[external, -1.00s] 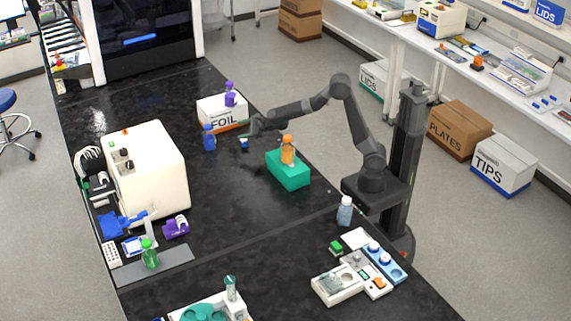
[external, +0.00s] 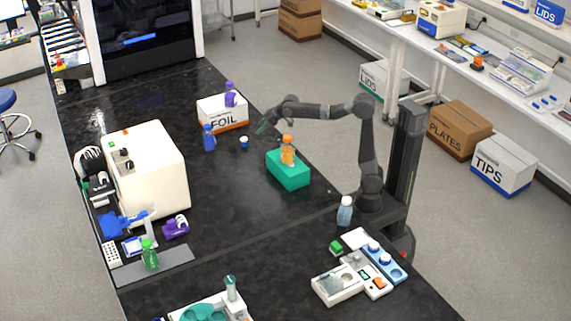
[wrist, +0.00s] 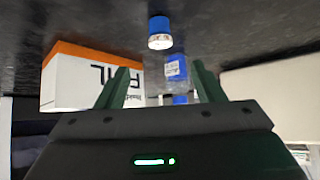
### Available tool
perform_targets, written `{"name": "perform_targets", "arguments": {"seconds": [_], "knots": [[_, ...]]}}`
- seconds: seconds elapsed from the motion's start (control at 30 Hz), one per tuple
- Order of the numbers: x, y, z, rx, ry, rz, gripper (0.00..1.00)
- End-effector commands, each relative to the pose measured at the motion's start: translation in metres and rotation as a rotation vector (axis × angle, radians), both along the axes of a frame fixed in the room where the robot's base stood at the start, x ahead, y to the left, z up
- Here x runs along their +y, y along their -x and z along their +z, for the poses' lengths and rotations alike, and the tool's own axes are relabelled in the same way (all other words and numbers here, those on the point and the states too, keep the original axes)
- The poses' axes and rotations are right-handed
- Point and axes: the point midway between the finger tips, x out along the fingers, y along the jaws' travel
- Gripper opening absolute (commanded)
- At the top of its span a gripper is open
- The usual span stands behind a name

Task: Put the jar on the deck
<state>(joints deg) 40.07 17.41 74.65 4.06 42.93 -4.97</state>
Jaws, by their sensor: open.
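My gripper (external: 263,128) is open and empty, right of the jar in the external view. Its two green fingers show in the wrist view (wrist: 152,82). I cannot tell which surface is the deck; the black bench top (external: 235,210) is wide and mostly bare.
A white FOIL box (external: 213,112) with a purple bottle on top stands behind the jar. A blue bottle (external: 209,138) stands left of it. A teal block (external: 290,177) bearing an orange bottle (external: 288,150) stands to the front right. A large cream machine (external: 155,170) is at left.

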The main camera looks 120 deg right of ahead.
Motion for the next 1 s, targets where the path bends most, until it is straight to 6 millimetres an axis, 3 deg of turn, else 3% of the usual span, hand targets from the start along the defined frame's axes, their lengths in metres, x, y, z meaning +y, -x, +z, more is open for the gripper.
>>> {"name": "perform_targets", "arguments": {"seconds": [0.37,0.67,1.0], "knots": [[-0.027,-0.036,-0.049,0.012,0.005,0.007,0.61],[-0.037,-0.049,-0.063,0.008,0.006,0.007,0.61],[-0.054,-0.074,-0.097,0.010,0.005,0.007,0.61]]}}
